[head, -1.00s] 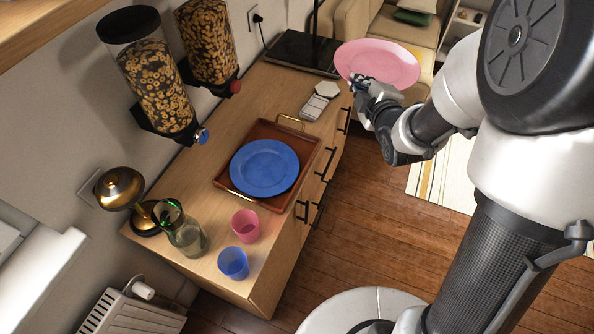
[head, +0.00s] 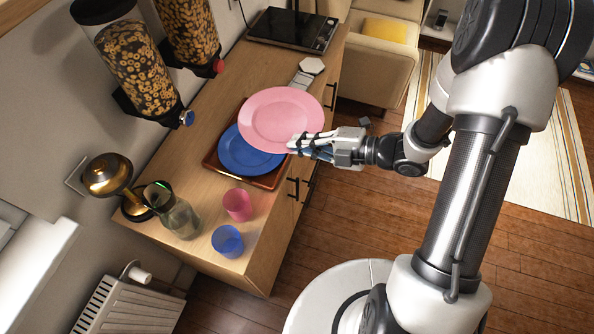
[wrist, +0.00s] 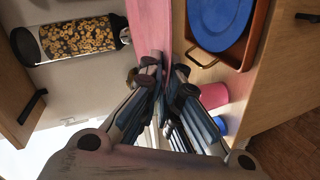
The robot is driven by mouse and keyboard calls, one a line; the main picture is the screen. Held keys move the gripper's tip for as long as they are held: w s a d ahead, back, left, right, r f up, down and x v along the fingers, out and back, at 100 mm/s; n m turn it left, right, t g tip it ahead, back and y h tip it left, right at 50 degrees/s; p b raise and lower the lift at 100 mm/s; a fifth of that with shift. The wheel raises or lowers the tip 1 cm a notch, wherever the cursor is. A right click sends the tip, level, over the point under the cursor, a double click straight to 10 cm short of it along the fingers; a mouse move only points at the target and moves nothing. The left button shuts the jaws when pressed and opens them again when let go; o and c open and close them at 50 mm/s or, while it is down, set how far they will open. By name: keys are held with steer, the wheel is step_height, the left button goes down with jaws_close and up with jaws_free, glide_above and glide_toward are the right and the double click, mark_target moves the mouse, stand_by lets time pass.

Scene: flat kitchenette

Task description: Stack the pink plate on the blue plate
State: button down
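The pink plate (head: 281,119) is held by its edge in my gripper (head: 297,146) and hangs above the counter, roughly level in the head view. The blue plate (head: 243,157) lies in the brown tray (head: 212,163) on the counter. In the head view the pink plate covers the far part of the blue plate and tray. The wrist view shows the pink plate (wrist: 150,28) as a band at my fingers (wrist: 165,85), with the blue plate (wrist: 219,20) apart from it to the right.
A pink cup (head: 238,204), a blue cup (head: 228,241), a glass carafe (head: 180,218) and a brass lamp (head: 108,176) stand on the near counter. Cereal dispensers (head: 140,65) hang on the wall. A hob (head: 293,29) is at the far end.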

step_height(320, 180, down, 15)
steer(key=b, duration=0.4)
steer(key=shift+f, duration=0.1)
steer(key=c, duration=1.8)
jaws_free()
